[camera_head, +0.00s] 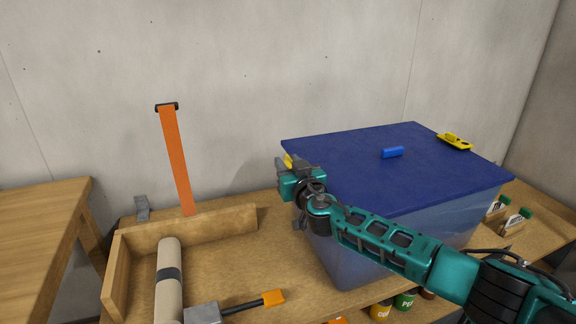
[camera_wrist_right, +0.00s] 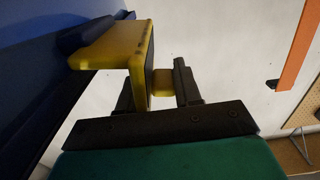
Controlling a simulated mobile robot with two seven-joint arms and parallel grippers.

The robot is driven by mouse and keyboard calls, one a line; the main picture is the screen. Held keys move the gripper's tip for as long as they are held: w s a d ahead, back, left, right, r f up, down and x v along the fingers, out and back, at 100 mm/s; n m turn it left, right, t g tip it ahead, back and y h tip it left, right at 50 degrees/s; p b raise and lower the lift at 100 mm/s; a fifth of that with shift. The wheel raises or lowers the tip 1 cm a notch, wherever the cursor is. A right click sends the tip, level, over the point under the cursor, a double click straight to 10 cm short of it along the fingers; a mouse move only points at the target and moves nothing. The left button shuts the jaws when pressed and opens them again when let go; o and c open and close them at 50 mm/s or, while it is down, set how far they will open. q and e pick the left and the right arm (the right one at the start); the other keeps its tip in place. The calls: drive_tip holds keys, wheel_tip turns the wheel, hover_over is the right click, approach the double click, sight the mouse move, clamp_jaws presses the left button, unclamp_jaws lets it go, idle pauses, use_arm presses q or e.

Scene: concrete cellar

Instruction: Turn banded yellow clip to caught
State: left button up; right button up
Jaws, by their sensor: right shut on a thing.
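A yellow clip (camera_head: 288,160) sits at the left edge of the blue lid (camera_head: 350,165) of a clear bin, mostly hidden behind my right gripper (camera_head: 296,168). In the right wrist view the yellow clip (camera_wrist_right: 108,48) juts out from the lid edge, with a dark band on its side. There my right gripper (camera_wrist_right: 160,86) is shut on a small yellow part of it. A second yellow clip (camera_head: 455,141) with dark marks lies at the lid's right back edge. I cannot tell its exact position. My left gripper is not in view.
The bin (camera_head: 350,250) stands on a wooden bench. Small jars stand below.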

drive_tip(key=shift+s+a, duration=0.1)
drive_tip(key=shift+a, duration=0.15)
clamp_jaws()
drive_tip(key=shift+a+f+b, duration=0.15)
drive_tip(key=shift+b, duration=0.25)
drive_tip(key=shift+m+b, duration=0.5)
drive_tip(key=shift+d+r, duration=0.35)
drive_tip(key=shift+d, duration=0.1)
drive_tip(key=o, duration=0.7)
unclamp_jaws()
drive_tip(key=shift+r, duration=0.1)
drive_tip(key=shift+d, duration=0.1)
